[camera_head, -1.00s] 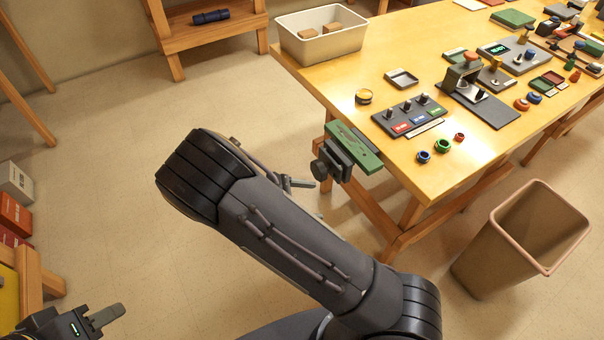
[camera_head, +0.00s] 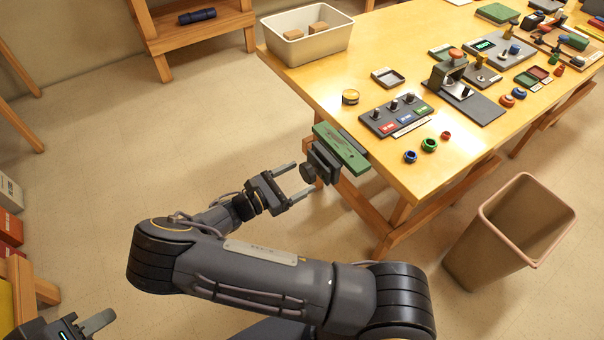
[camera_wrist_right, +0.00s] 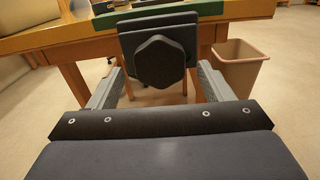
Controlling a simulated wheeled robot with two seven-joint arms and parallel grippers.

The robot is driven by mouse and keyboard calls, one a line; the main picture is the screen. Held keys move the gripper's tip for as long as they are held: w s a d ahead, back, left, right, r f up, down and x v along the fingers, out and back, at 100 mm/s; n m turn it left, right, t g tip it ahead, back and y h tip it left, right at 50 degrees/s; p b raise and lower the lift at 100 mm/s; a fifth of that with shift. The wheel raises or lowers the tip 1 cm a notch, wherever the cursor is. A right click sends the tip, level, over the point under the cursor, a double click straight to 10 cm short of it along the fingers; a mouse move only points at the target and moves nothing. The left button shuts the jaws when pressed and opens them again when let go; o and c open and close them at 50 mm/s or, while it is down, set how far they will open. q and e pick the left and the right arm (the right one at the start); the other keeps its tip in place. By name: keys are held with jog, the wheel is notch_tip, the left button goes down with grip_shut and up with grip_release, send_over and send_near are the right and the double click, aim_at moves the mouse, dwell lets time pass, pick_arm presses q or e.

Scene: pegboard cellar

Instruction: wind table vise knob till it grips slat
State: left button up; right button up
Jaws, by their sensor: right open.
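The table vise (camera_head: 341,148) has a green body and dark grey jaws and is fixed to the table's near left edge. Its dark knob (camera_head: 308,174) points out from the table. In the right wrist view the knob (camera_wrist_right: 160,62) is a dark, roughly hexagonal disc in front of a grey jaw block. My right gripper (camera_head: 303,177) is open, its fingertips just short of or beside the knob. In the wrist view the knob appears between the fingers, with gaps both sides. I cannot pick out a slat. My left gripper (camera_head: 97,322) is partly in view at the lower left, away from the vise.
A tan waste bin (camera_head: 508,235) stands on the floor at right. The floor left of the vise is clear.

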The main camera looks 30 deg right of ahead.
jog(key=shift+w+d, duration=0.1)
jog(key=shift+d, duration=0.9)
jog(key=shift+c, duration=0.3)
jog(key=c, duration=0.9)
